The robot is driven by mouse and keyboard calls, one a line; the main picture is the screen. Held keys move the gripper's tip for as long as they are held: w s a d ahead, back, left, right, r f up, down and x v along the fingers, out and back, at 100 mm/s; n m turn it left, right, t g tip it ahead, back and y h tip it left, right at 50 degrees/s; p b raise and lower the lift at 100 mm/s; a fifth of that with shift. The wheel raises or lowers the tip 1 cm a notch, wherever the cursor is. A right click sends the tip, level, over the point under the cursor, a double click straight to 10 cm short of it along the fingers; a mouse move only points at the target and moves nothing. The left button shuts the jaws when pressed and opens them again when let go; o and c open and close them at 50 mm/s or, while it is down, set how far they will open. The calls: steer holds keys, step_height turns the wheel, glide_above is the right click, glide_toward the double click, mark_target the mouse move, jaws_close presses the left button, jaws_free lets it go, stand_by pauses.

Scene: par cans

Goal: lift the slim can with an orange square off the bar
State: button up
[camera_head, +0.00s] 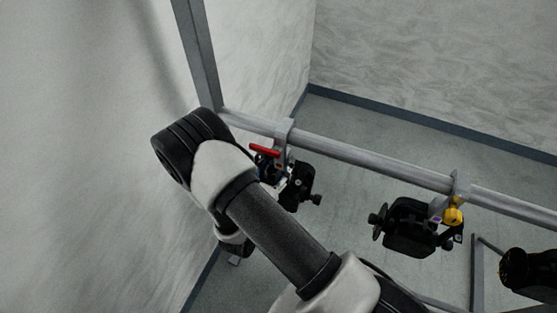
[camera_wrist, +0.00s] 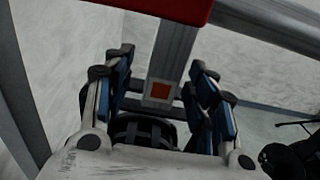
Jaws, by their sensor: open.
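The can with the orange square hangs from the bar by a clamp. In the wrist view its orange square (camera_wrist: 160,90) sits on a grey bracket, with the dark ribbed body (camera_wrist: 145,130) below, partly hidden by my gripper. In the head view its black body (camera_head: 299,187) hangs under the left part of the bar (camera_head: 360,156). My gripper (camera_wrist: 162,68) is open, with its blue-padded fingers on either side of the bracket; I cannot tell whether they touch it. A red lever (camera_head: 265,150) is at the clamp; it also shows at the top of the wrist view (camera_wrist: 165,8).
A second black can (camera_head: 408,228) with a yellow knob (camera_head: 453,216) and a purple square hangs right along the bar. Another black can (camera_head: 527,270) is at the right edge. An upright post (camera_head: 196,50) and the wall (camera_head: 80,150) stand close on the left.

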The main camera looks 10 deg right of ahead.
steer(key=x, duration=0.3)
steer(key=shift+w+d, duration=0.15)
steer(key=shift+d, duration=0.15)
jaws_close()
stand_by(0.4)
steer(key=shift+r, duration=0.1)
stand_by(0.4)
